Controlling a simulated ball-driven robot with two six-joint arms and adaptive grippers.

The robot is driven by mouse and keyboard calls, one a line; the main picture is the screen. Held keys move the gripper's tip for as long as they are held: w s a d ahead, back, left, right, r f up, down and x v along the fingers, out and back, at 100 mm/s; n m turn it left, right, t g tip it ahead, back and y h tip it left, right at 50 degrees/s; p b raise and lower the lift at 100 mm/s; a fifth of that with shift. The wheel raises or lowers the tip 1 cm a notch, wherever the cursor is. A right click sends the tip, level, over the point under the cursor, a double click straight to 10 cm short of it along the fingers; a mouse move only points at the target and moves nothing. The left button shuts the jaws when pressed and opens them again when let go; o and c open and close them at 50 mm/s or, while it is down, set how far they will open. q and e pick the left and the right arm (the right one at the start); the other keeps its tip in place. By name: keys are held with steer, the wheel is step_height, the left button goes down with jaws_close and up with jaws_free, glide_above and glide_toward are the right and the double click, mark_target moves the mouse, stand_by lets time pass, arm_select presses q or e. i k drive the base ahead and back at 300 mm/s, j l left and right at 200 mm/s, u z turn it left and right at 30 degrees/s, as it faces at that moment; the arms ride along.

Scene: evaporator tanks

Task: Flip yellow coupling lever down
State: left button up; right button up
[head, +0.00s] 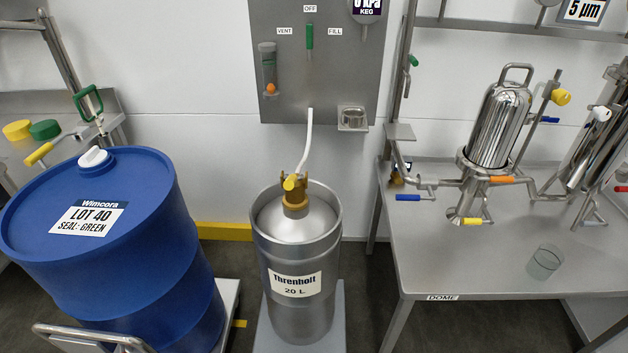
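A steel keg (297,265) labelled "Threnholt 20 L" stands upright in the middle of the head view. A brass coupling (296,200) sits on its top neck. A yellow lever (290,182) sticks out at the top of the coupling, its rounded end facing me and slightly left. From this angle I cannot tell for sure whether the lever is up or down. A white hose (308,140) rises from the coupling to the wall panel. Neither of my grippers is in view.
A blue drum (110,260) stands left of the keg. A grey wall panel (345,75) with a green-handled valve (310,37) is behind it. At right, a steel table (480,265) bears a filter housing (497,125) and a clear beaker (544,262). Space above the keg's front is clear.

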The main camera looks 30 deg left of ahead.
mark_target(290, 181)
steer(key=u, duration=1.15)
